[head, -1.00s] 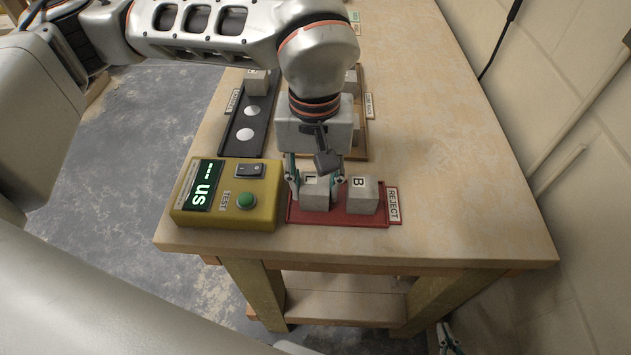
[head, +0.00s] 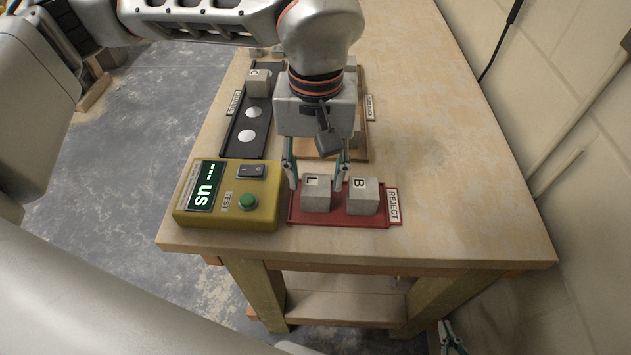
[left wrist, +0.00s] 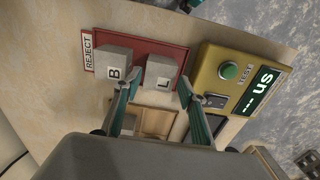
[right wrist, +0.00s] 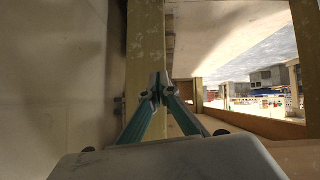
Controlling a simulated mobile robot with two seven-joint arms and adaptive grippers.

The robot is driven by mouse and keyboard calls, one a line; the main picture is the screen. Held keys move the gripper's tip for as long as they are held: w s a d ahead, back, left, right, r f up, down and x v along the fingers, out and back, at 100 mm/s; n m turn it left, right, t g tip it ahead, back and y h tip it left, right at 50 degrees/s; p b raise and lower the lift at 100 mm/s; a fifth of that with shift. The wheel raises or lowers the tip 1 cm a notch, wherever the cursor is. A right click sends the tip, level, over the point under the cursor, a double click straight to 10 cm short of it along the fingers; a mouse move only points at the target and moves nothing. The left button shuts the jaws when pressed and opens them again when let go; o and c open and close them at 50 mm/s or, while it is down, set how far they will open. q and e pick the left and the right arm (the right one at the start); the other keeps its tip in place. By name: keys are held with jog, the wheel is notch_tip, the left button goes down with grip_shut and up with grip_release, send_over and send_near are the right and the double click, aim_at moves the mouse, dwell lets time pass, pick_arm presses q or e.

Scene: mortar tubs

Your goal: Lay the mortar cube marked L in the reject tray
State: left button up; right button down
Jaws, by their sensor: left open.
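The grey mortar cube marked L (head: 316,196) sits in the left part of the red reject tray (head: 365,221), beside the cube marked B (head: 363,197). In the left wrist view the L cube (left wrist: 160,73) and the B cube (left wrist: 114,65) rest in the tray (left wrist: 135,40). My left gripper (head: 316,180) is open and empty just above and behind the L cube, its fingers apart from it. My right gripper (right wrist: 157,85) shows in the right wrist view with its fingertips together and nothing between them; it is low beside the table.
A yellow tester (head: 228,198) with a green button stands left of the tray. Behind it is a black rack (head: 241,146) holding a cube marked C (head: 258,82) and metal discs. A wooden cube rack (head: 362,145) is partly hidden behind my gripper. The table's right side is clear.

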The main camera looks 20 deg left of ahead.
aim_at(316, 185)
pick_arm(q)
notch_tip(316, 185, up, 9)
jog(key=shift+p, duration=0.4)
pick_arm(e)
jog(key=shift+s+a, duration=0.15)
jog(key=shift+s, duration=0.2)
pick_arm(q)
jog(key=shift+f, duration=0.1)
pick_arm(e)
jog(key=shift+w+r, duration=0.1)
jog(key=shift+r, duration=0.05)
jog(key=shift+r, duration=0.1)
